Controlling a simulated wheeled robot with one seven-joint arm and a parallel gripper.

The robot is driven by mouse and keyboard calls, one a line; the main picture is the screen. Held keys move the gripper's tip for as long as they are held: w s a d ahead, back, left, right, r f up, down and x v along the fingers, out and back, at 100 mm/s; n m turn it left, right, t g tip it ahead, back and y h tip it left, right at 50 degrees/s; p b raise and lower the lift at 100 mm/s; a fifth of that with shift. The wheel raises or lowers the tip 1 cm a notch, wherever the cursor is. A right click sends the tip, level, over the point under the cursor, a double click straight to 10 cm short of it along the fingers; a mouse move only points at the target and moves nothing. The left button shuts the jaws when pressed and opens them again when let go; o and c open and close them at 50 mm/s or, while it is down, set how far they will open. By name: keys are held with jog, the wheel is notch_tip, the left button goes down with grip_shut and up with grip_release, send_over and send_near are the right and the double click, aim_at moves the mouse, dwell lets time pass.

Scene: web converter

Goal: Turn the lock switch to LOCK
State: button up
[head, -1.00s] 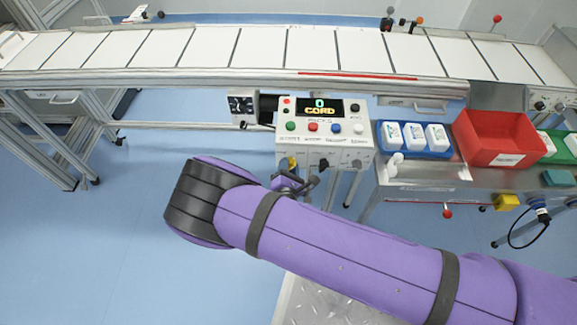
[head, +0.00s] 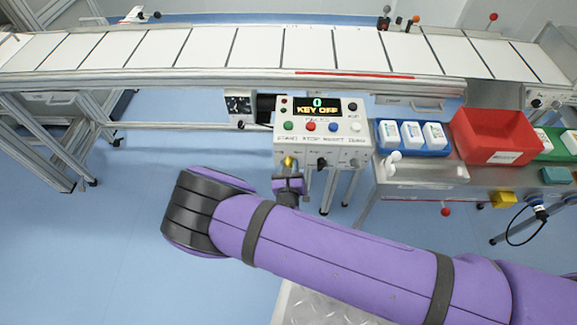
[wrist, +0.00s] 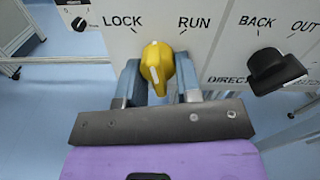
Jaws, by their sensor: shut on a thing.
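The lock switch is a yellow knob (wrist: 157,62) on the white front of the control box (head: 316,148). In the wrist view it lies between the printed words LOCK, upper left, and RUN, upper right. Its narrow upright grip has a white mark and points roughly straight up, between the two words. My gripper (wrist: 160,82) has one blue-grey finger on each side of the knob and is shut on it. In the head view the yellow knob (head: 288,161) shows just above my gripper (head: 290,182), which is partly hidden behind my purple arm.
A black selector knob (wrist: 275,70) marked BACK and OUT sits close to the right. The box's display (head: 316,106) reads KEY OFF. The conveyor (head: 240,48) runs behind. A red bin (head: 488,143) and a blue tray (head: 428,151) stand to the right.

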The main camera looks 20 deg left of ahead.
jog(key=n, duration=0.6)
jog(key=shift+d, duration=0.2)
jog(key=shift+r+n, duration=0.1)
jog(key=shift+n, duration=0.3)
jog(key=o, duration=0.8)
jog(key=shift+o, duration=0.2)
